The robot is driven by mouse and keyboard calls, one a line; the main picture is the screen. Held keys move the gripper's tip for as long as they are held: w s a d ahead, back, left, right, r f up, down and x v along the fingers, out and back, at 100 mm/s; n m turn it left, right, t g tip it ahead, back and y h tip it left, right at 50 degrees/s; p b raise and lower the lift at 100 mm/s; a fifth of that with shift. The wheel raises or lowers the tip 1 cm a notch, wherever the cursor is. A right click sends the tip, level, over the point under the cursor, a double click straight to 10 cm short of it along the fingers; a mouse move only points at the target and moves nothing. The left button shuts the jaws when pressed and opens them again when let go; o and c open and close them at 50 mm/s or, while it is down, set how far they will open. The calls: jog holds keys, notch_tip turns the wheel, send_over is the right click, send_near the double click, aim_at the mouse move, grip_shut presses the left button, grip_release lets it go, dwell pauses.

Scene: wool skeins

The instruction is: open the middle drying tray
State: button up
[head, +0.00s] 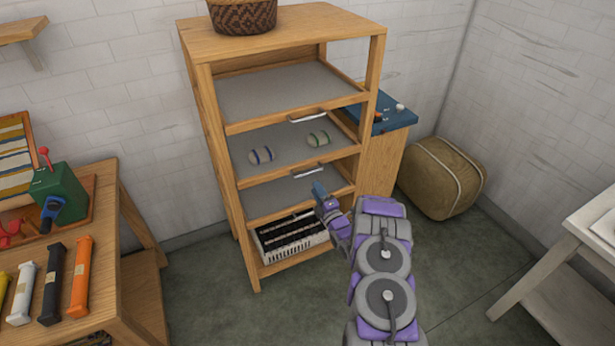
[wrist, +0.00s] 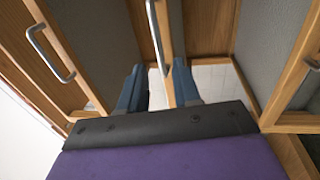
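The wooden drying rack (head: 222,150) holds trays at several heights. The middle tray (head: 290,169) has a grey bed with two small skeins, one blue-banded (head: 261,156) and one green-banded (head: 318,139). Its front looks about level with the rack posts. Its metal handle (head: 311,171) runs along the front. My gripper (head: 320,191) is just below that handle in the head view. In the wrist view my gripper (wrist: 158,86) is open, with blue fingers apart. A handle (wrist: 158,35), apparently the middle tray's, lies ahead between them. I cannot tell whether they touch it.
The top tray (head: 285,95) is empty with its own handle (head: 309,117). Another tray (head: 285,196) lies below, above a white crate (head: 290,238). A workbench (head: 100,220) is left, a tan bale (head: 440,178) and white table (head: 570,245) right. Floor between is clear.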

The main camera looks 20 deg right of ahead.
aim_at(309, 173)
jog(key=shift+w+r+b, duration=0.3)
jog(key=shift+w+b, duration=0.05)
jog(key=shift+w, duration=1.1)
jog(key=shift+w+r+b, duration=0.25)
jog(key=shift+w+b, duration=0.05)
jog(key=shift+w, duration=1.15)
jog(key=shift+w+r+b, duration=0.3)
jog(key=shift+w+b, duration=0.05)
jog(key=shift+w, duration=1.1)
jog(key=shift+d, duration=0.1)
grip_shut()
jog(key=shift+s+f, duration=0.1)
jog(key=shift+f, duration=0.05)
